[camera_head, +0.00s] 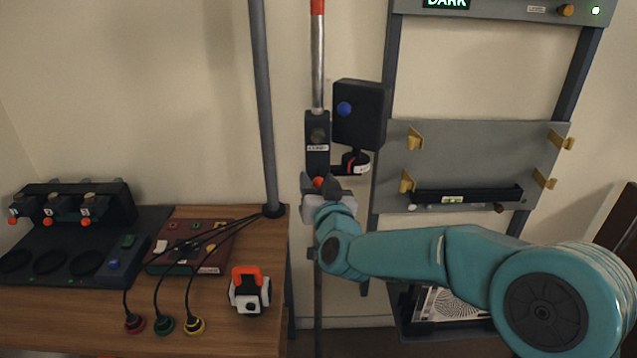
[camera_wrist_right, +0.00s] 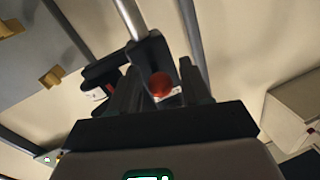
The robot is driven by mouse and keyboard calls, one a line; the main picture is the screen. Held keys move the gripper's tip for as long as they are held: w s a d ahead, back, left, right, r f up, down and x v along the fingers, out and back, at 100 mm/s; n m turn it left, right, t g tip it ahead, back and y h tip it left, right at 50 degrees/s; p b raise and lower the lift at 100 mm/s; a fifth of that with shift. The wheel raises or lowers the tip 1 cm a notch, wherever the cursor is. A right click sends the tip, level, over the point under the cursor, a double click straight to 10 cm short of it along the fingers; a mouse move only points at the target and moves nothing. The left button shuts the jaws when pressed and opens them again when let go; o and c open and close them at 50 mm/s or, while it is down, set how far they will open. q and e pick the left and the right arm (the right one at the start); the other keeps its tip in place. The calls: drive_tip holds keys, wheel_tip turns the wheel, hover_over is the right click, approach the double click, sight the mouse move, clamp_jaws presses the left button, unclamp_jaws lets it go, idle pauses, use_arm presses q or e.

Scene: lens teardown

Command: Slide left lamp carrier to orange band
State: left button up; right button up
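The left lamp carrier (camera_head: 317,135) is a dark block with a white label on an upright metal rod (camera_head: 318,60). The orange band (camera_head: 317,6) is at the top edge of the head view, well above the carrier. My right gripper (camera_head: 321,187) is at the carrier's lower end, its fingers on either side of a red-orange knob (camera_head: 318,182). In the right wrist view, the carrier (camera_wrist_right: 152,55) and knob (camera_wrist_right: 160,85) show between the fingers (camera_wrist_right: 160,75). Whether the fingers press on the carrier is unclear. My left gripper is out of view.
A black lamp box (camera_head: 360,112) with a blue knob is right of the carrier. A grey panel (camera_head: 480,150) with brass hooks stands further right. A wooden bench (camera_head: 215,335) at left holds cables and a white-and-orange device (camera_head: 249,290). A grey post (camera_head: 263,100) rises left of the rod.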

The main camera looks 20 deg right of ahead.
clamp_jaws()
wheel_tip(320, 180, up, 20)
drive_tip(key=p, duration=1.3)
drive_tip(key=shift+r+p, duration=0.15)
drive_tip(key=shift+p, duration=0.25)
drive_tip(key=shift+o, duration=0.9)
unclamp_jaws()
drive_tip(key=s+a+b, duration=0.1)
drive_tip(key=s+b, duration=0.2)
drive_tip(key=s, duration=1.3)
drive_tip(key=shift+s+a, duration=0.15)
drive_tip(key=shift+a, duration=0.05)
